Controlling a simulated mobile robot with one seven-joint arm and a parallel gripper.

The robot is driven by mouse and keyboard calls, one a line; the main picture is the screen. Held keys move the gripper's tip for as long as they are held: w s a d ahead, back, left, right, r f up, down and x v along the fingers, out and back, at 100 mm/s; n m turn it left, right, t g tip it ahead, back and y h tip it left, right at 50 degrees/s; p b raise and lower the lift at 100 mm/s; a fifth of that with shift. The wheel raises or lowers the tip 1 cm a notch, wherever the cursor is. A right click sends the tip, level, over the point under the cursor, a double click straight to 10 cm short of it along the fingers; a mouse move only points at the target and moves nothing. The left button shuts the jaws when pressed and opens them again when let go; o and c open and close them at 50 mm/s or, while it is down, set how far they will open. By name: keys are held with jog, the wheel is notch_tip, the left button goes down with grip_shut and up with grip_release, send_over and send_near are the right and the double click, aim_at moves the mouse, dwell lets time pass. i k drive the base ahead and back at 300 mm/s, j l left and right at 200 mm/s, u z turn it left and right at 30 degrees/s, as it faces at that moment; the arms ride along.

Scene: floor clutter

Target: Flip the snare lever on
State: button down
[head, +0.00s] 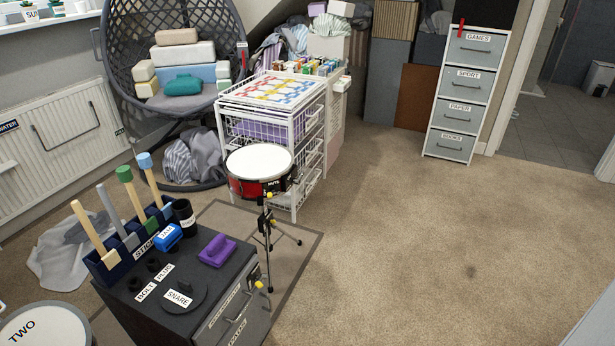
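A red snare drum (259,167) with a white head stands on a black tripod stand (267,232) in the middle left of the head view. A small pale label shows on its right front edge. The snare lever is too small to make out, so I cannot tell its position. My gripper is not in view.
The black cabinet holds a blue rack of sticks (125,250) and a purple object (217,250). A white wire-basket trolley (297,135) stands behind the drum. A hanging chair (110,50) is at back left. Open carpet (430,230) lies to the right.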

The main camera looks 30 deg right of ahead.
aim_at(297, 182)
jog(key=i+l, duration=0.1)
jog(key=l, duration=0.25)
jog(key=i+l, duration=0.15)
jog(key=l, duration=0.25)
jog(key=i+l, duration=0.1)
jog(key=l, duration=0.25)
jog(key=i+l, duration=0.15)
jog(key=l, duration=0.25)
jog(key=i+l, duration=0.1)
jog(key=l, duration=0.25)
jog(key=i+l, duration=0.15)
jog(key=l, duration=0.25)
jog(key=i+l, duration=0.1)
jog(key=l, duration=0.25)
jog(key=i+l, duration=0.15)
jog(key=l, duration=0.25)
